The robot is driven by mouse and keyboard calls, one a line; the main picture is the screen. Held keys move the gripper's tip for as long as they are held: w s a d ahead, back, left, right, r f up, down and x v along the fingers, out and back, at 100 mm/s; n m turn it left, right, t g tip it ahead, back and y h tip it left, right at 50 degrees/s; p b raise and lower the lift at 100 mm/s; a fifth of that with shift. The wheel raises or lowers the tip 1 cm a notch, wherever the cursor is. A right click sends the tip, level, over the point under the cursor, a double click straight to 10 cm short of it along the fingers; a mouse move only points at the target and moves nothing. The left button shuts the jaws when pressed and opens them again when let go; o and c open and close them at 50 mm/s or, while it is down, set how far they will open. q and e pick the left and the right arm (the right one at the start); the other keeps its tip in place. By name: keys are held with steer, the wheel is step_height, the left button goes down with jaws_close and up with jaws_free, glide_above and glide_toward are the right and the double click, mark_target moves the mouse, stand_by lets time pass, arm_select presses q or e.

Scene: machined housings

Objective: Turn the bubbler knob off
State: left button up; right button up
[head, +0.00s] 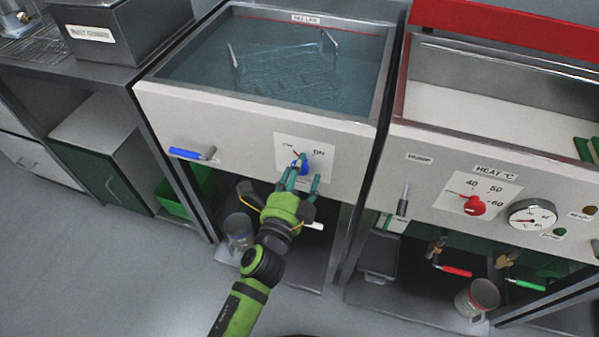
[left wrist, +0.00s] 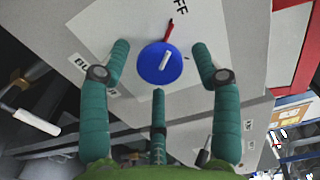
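The blue bubbler knob (head: 302,167) sits on a white label plate (head: 318,148) on the front of the left water tank. ON is readable at the plate's upper right. In the left wrist view the round blue knob (left wrist: 160,65) has a white bar on its face, and a red pointer (left wrist: 169,30) extends from its edge toward the letters FF. My left gripper (head: 303,175) is at the knob. Its teal fingers (left wrist: 160,75) are open, spread on both sides of the knob with visible gaps; a third finger is below it. My right gripper is not in view.
The water tank (head: 150,95) holds a wire rack. A blue-handled valve (head: 186,153) is left of the knob. The right tank has a red heat knob (head: 474,205) and a gauge (head: 532,216). A metal cup (head: 239,228) stands below. Open floor lies at lower left.

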arm_select(q)
steer(key=shift+a, duration=0.1)
steer(key=v, duration=1.2)
steer(key=shift+r, duration=0.1)
